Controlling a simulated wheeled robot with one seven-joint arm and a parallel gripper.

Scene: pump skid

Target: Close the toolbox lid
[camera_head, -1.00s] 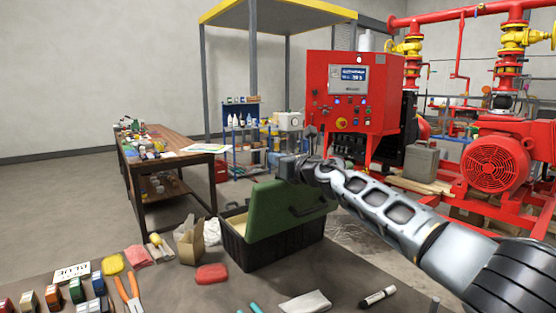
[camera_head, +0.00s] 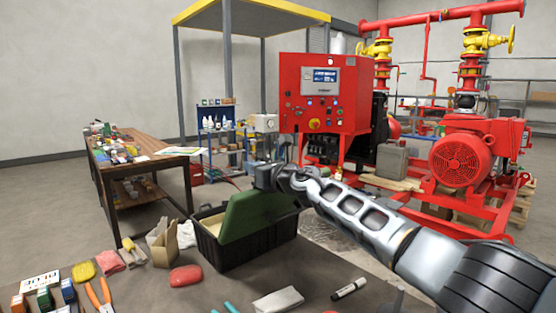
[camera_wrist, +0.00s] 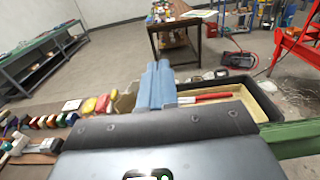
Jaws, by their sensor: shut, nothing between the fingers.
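The toolbox is a black box (camera_head: 226,258) with a green lid (camera_head: 248,214), standing at the back of the near table in the head view. The lid stands partly open and tilted, with the pale interior showing to its left. In the wrist view the open box (camera_wrist: 262,98) holds a red-handled item, and part of the green lid (camera_wrist: 295,138) shows at lower right. My gripper (camera_head: 262,180) is shut and empty, just above the lid's top edge. Its fingers also show in the wrist view (camera_wrist: 157,84). I cannot tell whether it touches the lid.
A cardboard box (camera_head: 163,246), a red sponge (camera_head: 186,275), pliers (camera_head: 98,296) and a marker (camera_head: 349,289) lie on the near table. A wooden workbench (camera_head: 150,152) stands behind at left. The red pump skid and control cabinet (camera_head: 318,95) stand beyond my arm.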

